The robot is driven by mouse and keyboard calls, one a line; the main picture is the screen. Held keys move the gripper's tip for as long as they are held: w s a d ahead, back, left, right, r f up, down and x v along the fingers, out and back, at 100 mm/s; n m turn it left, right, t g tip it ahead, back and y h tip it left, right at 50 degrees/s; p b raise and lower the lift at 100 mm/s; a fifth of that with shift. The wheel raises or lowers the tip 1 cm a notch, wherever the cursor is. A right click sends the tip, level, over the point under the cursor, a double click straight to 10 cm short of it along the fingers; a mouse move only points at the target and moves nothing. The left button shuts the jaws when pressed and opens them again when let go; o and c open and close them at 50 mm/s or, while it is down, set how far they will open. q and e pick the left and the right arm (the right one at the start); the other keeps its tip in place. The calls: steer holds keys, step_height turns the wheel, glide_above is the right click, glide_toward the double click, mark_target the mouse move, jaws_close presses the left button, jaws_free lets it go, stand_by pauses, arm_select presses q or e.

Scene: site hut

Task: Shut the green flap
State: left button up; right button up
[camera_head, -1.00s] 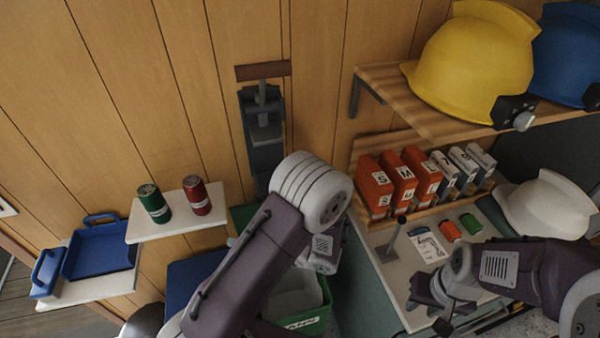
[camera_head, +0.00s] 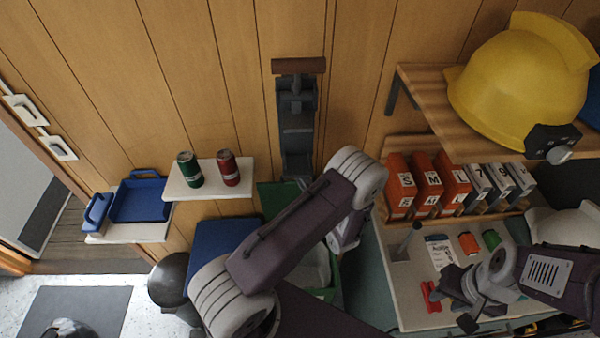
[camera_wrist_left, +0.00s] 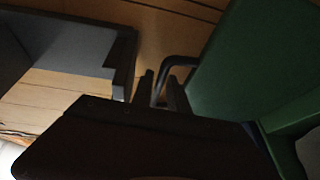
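A green flap (camera_head: 272,196) stands up at the wall, partly behind my left arm in the head view. In the left wrist view the flap (camera_wrist_left: 250,60) fills the right side as a flat green panel, with a dark bent handle (camera_wrist_left: 178,62) beside it. A green bin (camera_head: 326,293) shows below my left arm. My left gripper (camera_wrist_left: 160,88) has its two dark fingers apart, with the handle at or between their tips; contact cannot be told. In the head view its tips are hidden behind my arm. My right gripper (camera_head: 452,300) hangs over the worktop with its fingers apart, apparently empty.
A white shelf with a green can (camera_head: 189,170) and a red can (camera_head: 228,168) is left of the flap. A grey wall device (camera_head: 297,120) is above it. Binders (camera_head: 427,180), a yellow helmet (camera_head: 520,85) and a worktop (camera_head: 400,275) are to the right.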

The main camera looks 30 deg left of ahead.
arm_select(q)
steer(key=shift+a, duration=0.3)
steer(key=shift+w+d, duration=0.1)
steer(key=shift+d, duration=0.05)
steer(key=shift+c, duration=1)
jaws_close()
